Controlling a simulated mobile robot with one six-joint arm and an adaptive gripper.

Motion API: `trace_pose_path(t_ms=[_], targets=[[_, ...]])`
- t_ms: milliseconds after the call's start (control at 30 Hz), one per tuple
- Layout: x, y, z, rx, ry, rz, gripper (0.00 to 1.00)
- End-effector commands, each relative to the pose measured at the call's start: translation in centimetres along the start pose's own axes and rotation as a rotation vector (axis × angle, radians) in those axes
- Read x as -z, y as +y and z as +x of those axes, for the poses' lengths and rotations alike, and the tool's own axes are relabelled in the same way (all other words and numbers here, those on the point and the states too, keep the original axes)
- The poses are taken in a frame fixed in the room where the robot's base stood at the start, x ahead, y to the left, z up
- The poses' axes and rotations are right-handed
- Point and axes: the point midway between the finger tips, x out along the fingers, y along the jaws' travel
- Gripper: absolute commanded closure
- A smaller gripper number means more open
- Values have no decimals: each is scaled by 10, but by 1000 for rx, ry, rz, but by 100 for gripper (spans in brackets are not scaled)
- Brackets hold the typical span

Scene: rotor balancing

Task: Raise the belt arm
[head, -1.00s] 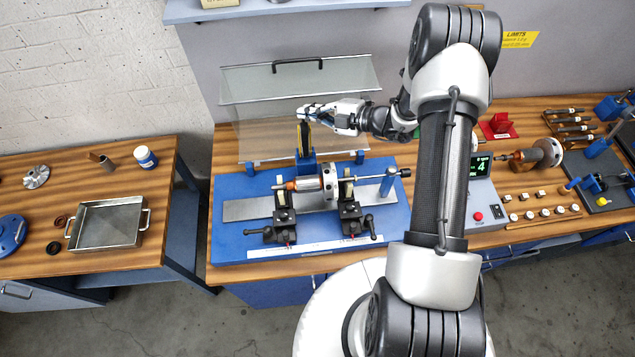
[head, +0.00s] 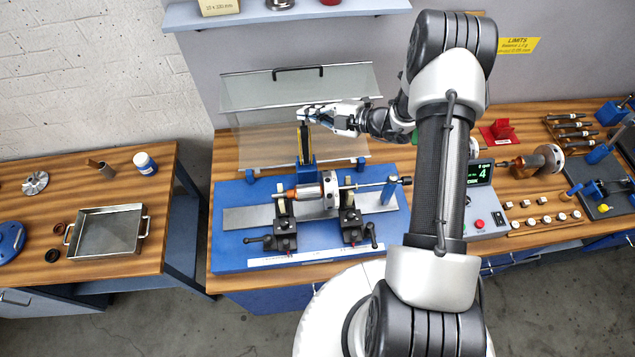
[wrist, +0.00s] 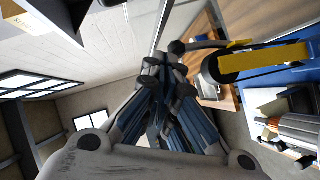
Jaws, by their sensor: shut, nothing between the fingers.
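The belt arm (head: 304,143) is a narrow black bar with yellow edges. It stands upright on a blue post behind the rotor (head: 309,193) on the blue balancing stand (head: 228,246). In the wrist view the belt arm (wrist: 262,62) reaches in from the right as a black and yellow bar. My gripper (head: 302,114) is at the belt arm's upper end, pointing left. In the wrist view my gripper (wrist: 166,68) is shut, its fingertips together and holding nothing. I cannot tell whether the fingers touch the belt arm.
A clear guard with a black handle (head: 298,70) stands open behind the stand. The display box (head: 482,205) is to the right, partly behind my arm. A metal tray (head: 107,233) is on the left table. Rotor parts and tools fill the right bench.

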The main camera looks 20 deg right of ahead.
Motion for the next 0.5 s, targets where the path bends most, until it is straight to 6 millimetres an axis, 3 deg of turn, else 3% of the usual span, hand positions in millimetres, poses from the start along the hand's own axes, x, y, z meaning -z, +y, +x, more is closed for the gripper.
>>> trace_pose_path(t_ms=[267,500], targets=[[24,20,-30,2,5,0,100],[16,20,-86,-1,1,-4,100]])
